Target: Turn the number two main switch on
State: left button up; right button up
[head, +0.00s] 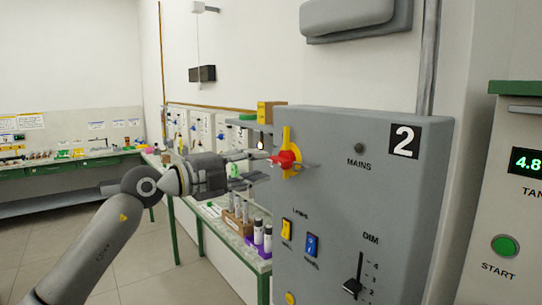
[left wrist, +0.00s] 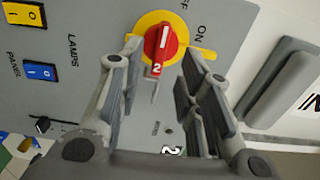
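The number two main switch is a red knob (head: 285,160) on a yellow disc (head: 291,172) at the left edge of the grey panel (head: 340,200) marked "2". In the left wrist view the red knob (left wrist: 166,47) carries a "2" and a white line, with "ON" to its upper right and a partly hidden "OFF" label above. My left gripper (head: 262,168) is open, its fingers pointing at the knob. In the left wrist view the gripper (left wrist: 160,52) has its fingers on either side of the knob; I cannot tell whether they touch it. My right gripper is not in view.
The panel also has a dark MAINS lamp (head: 360,147), a yellow lamps switch (head: 287,230), a blue panel switch (head: 312,245) and a DIM slider (head: 353,286). A bench with tubes in a purple rack (head: 267,243) stands behind. Another cabinet with a green START button (head: 505,245) is right.

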aim_at(275, 162)
pick_arm(q)
jog(key=shift+p+x, duration=0.65)
jog(key=shift+x, duration=1.75)
grip_shut()
